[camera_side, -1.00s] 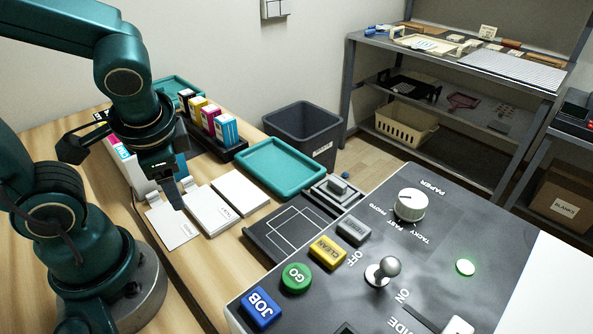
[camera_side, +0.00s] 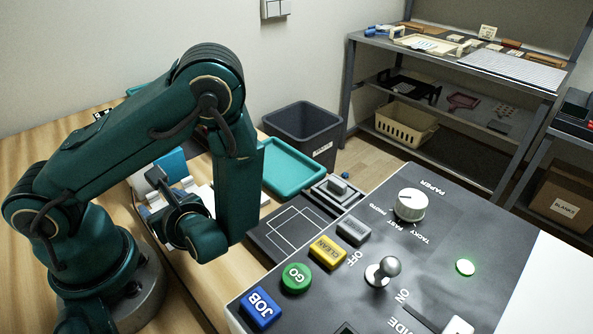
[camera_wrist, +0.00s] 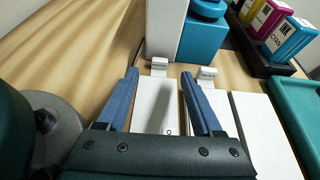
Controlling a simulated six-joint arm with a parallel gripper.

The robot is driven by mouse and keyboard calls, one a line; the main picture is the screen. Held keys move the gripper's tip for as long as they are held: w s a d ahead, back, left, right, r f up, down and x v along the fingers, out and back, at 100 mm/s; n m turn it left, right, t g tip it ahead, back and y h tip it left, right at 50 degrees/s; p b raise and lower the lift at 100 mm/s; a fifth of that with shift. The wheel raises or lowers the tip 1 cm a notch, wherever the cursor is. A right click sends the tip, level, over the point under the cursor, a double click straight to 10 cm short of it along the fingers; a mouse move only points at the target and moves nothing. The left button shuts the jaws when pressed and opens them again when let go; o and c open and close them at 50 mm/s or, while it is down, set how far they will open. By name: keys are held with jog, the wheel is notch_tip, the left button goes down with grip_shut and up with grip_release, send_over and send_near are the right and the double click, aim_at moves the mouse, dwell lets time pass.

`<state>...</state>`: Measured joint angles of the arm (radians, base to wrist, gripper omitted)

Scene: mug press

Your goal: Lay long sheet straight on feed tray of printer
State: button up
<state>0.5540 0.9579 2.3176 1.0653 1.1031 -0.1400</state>
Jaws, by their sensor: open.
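My gripper (camera_wrist: 160,85) is open, with its two blue-grey fingers apart in the wrist view. A long white sheet or stack (camera_wrist: 153,107) shows between the fingers. Contact cannot be told. A second white stack (camera_wrist: 219,108) lies to its right, partly behind the right finger, and a third (camera_wrist: 262,135) farther right. In the side view, my arm hides most of the stacks and the gripper's tips. I cannot tell for sure which part is the printer's feed tray. A dark plate with white outlines (camera_side: 296,228) lies bare beside the control panel (camera_side: 400,260).
A tall white block (camera_wrist: 166,30) and a blue container (camera_wrist: 203,38) stand beyond the fingers. Ink boxes (camera_wrist: 290,35) stand at the upper right. A teal tray (camera_side: 290,165) lies by a dark bin (camera_side: 302,130). Bare wood (camera_wrist: 85,70) is at the left.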

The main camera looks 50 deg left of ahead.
aim_at(153, 196)
jog(key=shift+x, duration=2.5)
grip_shut()
